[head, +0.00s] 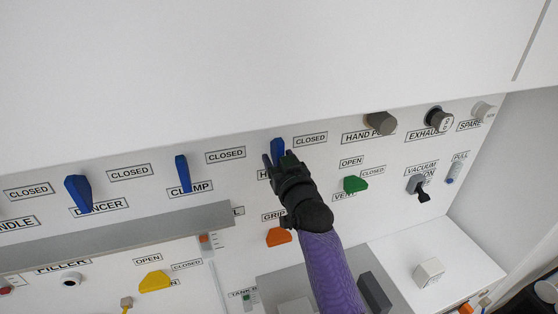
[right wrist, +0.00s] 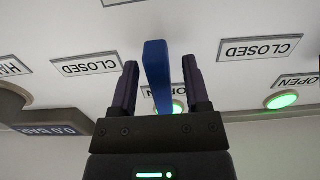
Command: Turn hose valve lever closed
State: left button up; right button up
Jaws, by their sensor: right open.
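The hose valve lever (head: 278,146) is a blue lever on the white panel, beside a CLOSED label (head: 310,140). Its own label is mostly hidden behind my right gripper. My right gripper (head: 278,160) is at this lever, with its arm coming up from below. In the right wrist view the blue lever (right wrist: 157,75) stands between the two open fingers, with a gap visible on each side. I cannot tell whether a finger touches it. My left gripper is not in view.
Other blue levers, clamp (head: 183,173) and dancer (head: 78,193), are to the left. A green vent lever (head: 355,184) and a grey-brown hand knob (head: 380,123) are to the right. An orange grip lever (head: 279,237) is below. A grey ledge (head: 120,238) juts out at lower left.

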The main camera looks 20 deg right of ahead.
grip_shut()
dwell(0.5)
jog(key=m+p, duration=0.2)
jog(key=m, duration=0.1)
jog(key=shift+a+r+m, duration=0.15)
jog(key=shift+m, duration=0.15)
jog(key=m+p, duration=0.1)
jog(key=m, duration=0.3)
jog(key=shift+a+m+p, duration=0.15)
jog(key=shift+m+p, duration=0.15)
jog(key=shift+p, duration=0.1)
jog(key=m+p, duration=0.1)
jog(key=m, duration=0.3)
jog(key=shift+a+r, duration=0.1)
jog(key=m, duration=0.5)
jog(key=shift+r+m+p, duration=0.15)
jog(key=shift+m+p, duration=0.15)
jog(key=shift+p, duration=0.05)
